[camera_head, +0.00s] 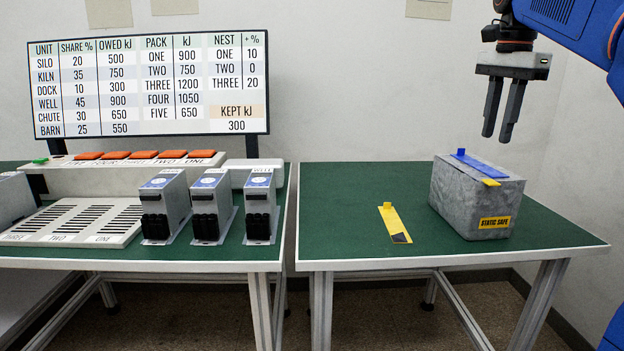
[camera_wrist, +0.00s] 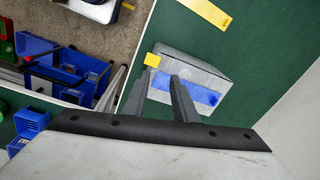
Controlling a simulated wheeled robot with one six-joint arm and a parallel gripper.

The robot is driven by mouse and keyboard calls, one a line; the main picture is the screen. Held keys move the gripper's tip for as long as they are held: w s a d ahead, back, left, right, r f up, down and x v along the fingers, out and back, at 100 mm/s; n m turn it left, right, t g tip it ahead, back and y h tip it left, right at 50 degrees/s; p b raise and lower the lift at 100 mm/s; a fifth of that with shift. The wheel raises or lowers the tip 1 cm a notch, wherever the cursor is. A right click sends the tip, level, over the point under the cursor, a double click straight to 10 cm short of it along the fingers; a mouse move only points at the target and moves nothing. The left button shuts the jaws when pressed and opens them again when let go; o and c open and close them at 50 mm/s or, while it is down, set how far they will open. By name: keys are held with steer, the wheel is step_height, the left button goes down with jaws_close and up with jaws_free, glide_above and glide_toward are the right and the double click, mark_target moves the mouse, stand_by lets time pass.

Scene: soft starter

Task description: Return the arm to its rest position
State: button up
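My gripper (camera_head: 497,137) points down in the upper right of the head view, in the air above the right table. Its two grey fingers stand apart with nothing between them. The wrist view also shows the fingers of my gripper (camera_wrist: 161,74) apart and empty. A grey box (camera_head: 456,208) with a "STATIC SAFE" label stands below on the green-topped table. A blue strip (camera_head: 478,164) with a yellow end lies on top of the box. In the wrist view the box (camera_wrist: 195,66) appears beyond the fingers, which partly cover it. No contact between gripper and box shows.
A yellow strip (camera_head: 395,222) with a dark end lies left of the box. The left table holds several grey modules (camera_head: 211,206), a slotted panel (camera_head: 75,222) and a row of orange-topped slots (camera_head: 130,155). A board (camera_head: 150,85) stands behind. Bare green surface surrounds the yellow strip.

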steer(key=s+a+f+n+t, duration=0.1)
steer(key=s+a+f+n, duration=0.2)
steer(key=s+f, duration=0.5)
steer(key=s+a+f+n+t, duration=0.1)
steer(key=s+a+f+n, duration=0.2)
steer(key=f, duration=1.3)
steer(key=s+a+f+n+t, duration=0.2)
steer(key=s+f+n, duration=0.6)
steer(key=s+f, duration=0.4)
steer(key=shift+s+a+f, duration=0.35)
steer(key=shift+s+a, duration=0.5)
steer(key=shift+s, duration=0.2)
